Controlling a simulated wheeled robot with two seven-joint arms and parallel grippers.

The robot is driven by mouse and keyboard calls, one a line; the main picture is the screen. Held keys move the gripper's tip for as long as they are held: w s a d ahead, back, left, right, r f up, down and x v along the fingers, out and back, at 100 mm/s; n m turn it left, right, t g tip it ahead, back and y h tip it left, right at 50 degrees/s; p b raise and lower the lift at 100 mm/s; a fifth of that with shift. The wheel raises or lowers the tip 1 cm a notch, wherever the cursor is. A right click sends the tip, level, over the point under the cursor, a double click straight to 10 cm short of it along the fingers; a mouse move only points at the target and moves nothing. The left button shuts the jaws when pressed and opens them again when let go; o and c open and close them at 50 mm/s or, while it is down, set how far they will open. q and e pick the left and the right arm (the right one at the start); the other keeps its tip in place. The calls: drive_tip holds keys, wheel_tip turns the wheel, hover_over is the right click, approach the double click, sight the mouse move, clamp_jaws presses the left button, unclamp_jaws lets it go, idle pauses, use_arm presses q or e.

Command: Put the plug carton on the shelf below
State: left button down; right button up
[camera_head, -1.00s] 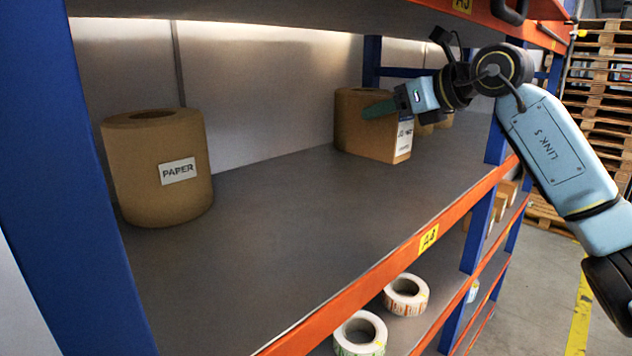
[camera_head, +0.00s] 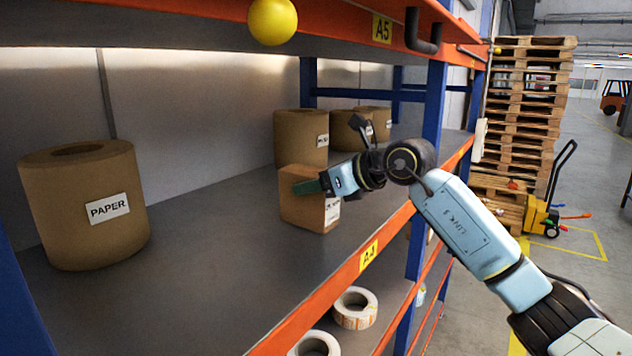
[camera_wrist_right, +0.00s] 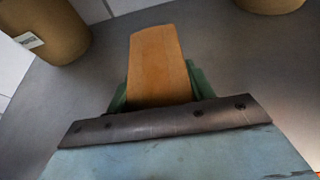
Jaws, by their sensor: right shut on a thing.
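The plug carton (camera_head: 303,206) is a small brown box with a white label on its right face. It is at the shelf marked A4, in front of the brown paper rolls; I cannot tell whether it touches the shelf. My right gripper (camera_head: 312,187) is shut on it, green fingers on its sides. In the right wrist view the carton (camera_wrist_right: 157,62) sits between the green fingers (camera_wrist_right: 158,88). The shelf below (camera_head: 377,309) shows in part under the orange A4 beam. My left gripper is not in view.
A large paper roll (camera_head: 84,215) stands at the left on the A4 shelf, and more rolls (camera_head: 301,138) stand behind the carton. White label rolls (camera_head: 355,308) lie on the shelf below. A blue upright (camera_head: 432,130) and the orange beam (camera_head: 345,277) border the opening. A yellow ball (camera_head: 272,21) is at the top.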

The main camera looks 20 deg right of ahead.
drive_tip(key=o, duration=1.2)
drive_tip(key=shift+f, duration=0.1)
drive_tip(key=shift+s+d+r, duration=0.1)
drive_tip(key=shift+r, duration=0.1)
drive_tip(key=shift+b+v, duration=1.5)
drive_tip(key=shift+v, duration=4.35)
